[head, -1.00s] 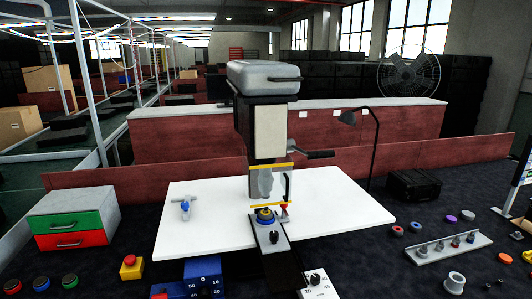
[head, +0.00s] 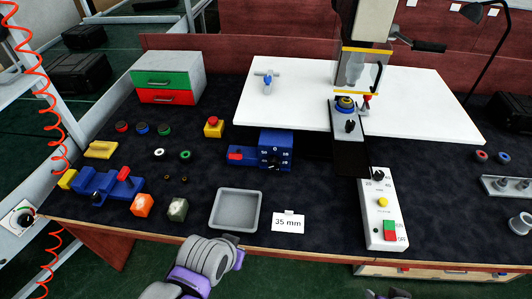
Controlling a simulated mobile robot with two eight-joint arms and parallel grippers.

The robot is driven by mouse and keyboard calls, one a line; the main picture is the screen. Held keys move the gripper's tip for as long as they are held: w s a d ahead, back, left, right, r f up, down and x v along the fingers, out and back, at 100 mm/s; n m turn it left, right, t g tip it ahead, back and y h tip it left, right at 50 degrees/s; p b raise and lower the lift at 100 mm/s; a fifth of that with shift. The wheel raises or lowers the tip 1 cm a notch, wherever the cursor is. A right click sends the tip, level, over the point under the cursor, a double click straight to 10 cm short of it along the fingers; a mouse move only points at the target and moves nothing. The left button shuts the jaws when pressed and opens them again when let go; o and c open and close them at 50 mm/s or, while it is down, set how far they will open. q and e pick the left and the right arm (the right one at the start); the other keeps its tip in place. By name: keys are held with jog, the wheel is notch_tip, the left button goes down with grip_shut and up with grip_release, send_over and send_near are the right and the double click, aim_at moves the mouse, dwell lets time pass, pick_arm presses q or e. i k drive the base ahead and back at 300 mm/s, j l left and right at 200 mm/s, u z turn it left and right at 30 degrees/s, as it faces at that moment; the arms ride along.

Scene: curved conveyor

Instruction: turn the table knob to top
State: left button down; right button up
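Several knobs show, and I cannot tell which one is the table knob. A blue box (head: 284,150) at the front edge of the white table board (head: 300,90) has a dark dial knob (head: 273,164) with white markings around it. A white control panel (head: 371,215) to its right has a dark knob (head: 378,174) near its top, a yellow button and green and red switches. A grey plate (head: 348,140) under the machine carries a small black knob (head: 350,126). Grey and purple parts of my arms show at the bottom edge. No gripper fingers are visible.
A blue-handled tap-like piece (head: 267,82) stands on the board. A grey tray (head: 235,209), a "35 mm" card (head: 288,222), a red button box (head: 213,127) and a blue vise-like tool (head: 104,184) lie on the dark bench. A drawer unit (head: 168,75) stands back left.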

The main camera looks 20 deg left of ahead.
aim_at(274, 164)
jog(key=j+z, duration=0.15)
jog(key=j, duration=0.3)
jog(key=k+j+z, duration=0.1)
jog(key=j, duration=0.35)
jog(key=k+j+z, duration=0.15)
jog(key=j, duration=0.25)
jog(key=k+j+z, duration=0.1)
jog(key=j, duration=0.35)
jog(key=k+j+z, duration=0.15)
jog(key=j, duration=0.25)
jog(key=k+j+z, duration=0.1)
jog(key=j, duration=0.3)
jog(key=k, duration=0.1)
